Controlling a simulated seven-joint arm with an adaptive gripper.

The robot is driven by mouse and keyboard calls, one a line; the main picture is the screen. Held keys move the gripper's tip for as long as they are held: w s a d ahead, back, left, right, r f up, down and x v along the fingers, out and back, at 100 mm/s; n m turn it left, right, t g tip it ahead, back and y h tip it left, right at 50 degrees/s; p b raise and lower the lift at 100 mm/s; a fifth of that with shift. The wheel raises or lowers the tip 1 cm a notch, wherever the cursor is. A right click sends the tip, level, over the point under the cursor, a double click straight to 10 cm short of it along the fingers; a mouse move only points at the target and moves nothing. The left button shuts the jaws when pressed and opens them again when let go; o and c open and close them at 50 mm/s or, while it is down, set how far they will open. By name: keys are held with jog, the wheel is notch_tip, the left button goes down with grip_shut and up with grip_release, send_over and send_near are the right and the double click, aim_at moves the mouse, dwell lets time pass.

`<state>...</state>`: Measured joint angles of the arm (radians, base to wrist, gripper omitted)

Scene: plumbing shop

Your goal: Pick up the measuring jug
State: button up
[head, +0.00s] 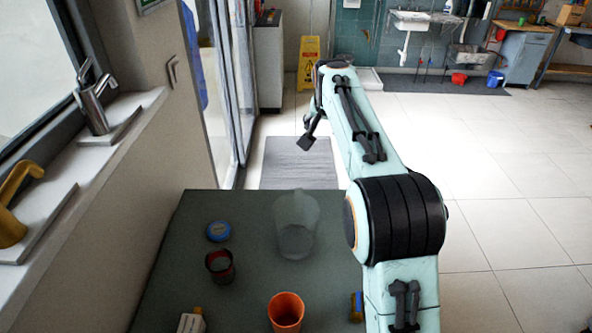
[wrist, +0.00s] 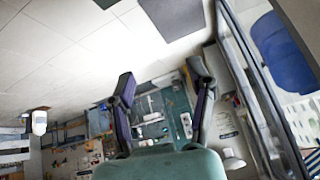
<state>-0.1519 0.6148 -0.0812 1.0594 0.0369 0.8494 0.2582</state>
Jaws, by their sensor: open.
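The measuring jug (head: 296,225) is a clear, see-through vessel standing upright on the dark green table in the head view. It is toward the back of the table, left of my arm. My gripper (head: 307,140) is raised beyond and above the jug, apart from it. In the wrist view my gripper (wrist: 160,90) shows two fingers spread wide with nothing between them. The jug does not show in the wrist view.
The table (head: 160,290) also bears a blue lid (head: 219,231), a dark cup with a red rim (head: 220,266), an orange cup (head: 286,312) and small items at the front edge. A windowsill with taps runs along the left. Open tiled floor lies to the right.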

jog(key=g, duration=0.1)
send_over(299, 189)
jog(key=d, duration=0.2)
notch_tip(299, 189, down, 11)
jog(key=shift+n+g, duration=0.6)
jog(key=shift+g, duration=0.3)
jog(key=f, duration=0.2)
jog(key=a+f, duration=0.1)
jog(key=f, duration=0.2)
jog(key=s+a+f, duration=0.1)
jog(key=f, duration=0.2)
jog(key=shift+f, duration=0.15)
jog(key=x, duration=0.5)
jog(key=shift+w+f, duration=0.25)
jog(key=shift+f, duration=0.3)
grip_shut()
